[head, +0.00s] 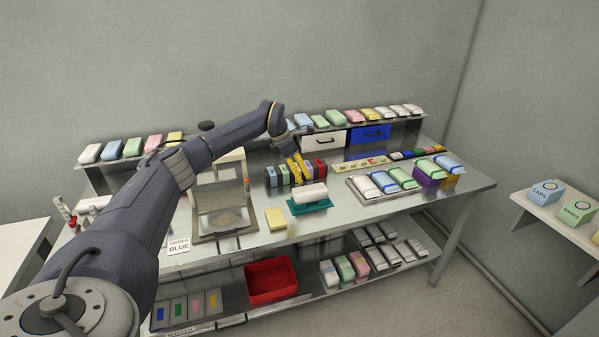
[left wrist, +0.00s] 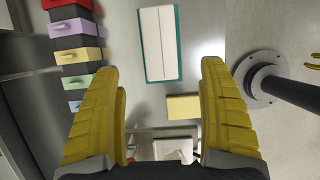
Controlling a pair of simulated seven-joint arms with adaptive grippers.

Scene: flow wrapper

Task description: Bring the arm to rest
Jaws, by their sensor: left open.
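My left gripper (head: 299,168) has yellow fingers and hangs over the table in the head view, close to a row of small coloured boxes (head: 271,177). A white block on a teal tray (left wrist: 177,45) lies beyond the fingertips; the teal tray also shows in the head view (head: 311,208). A yellow block (left wrist: 183,106) lies on the table beneath. My right gripper cannot be made out in the head view.
A sign reading "ORDER BLUE" (head: 179,246) stands at the table's front left. A metal tray of wrapped bars (head: 362,194) lies to the right. Raised shelves with coloured packs line the back. A red bin (head: 271,281) sits on the lower shelf.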

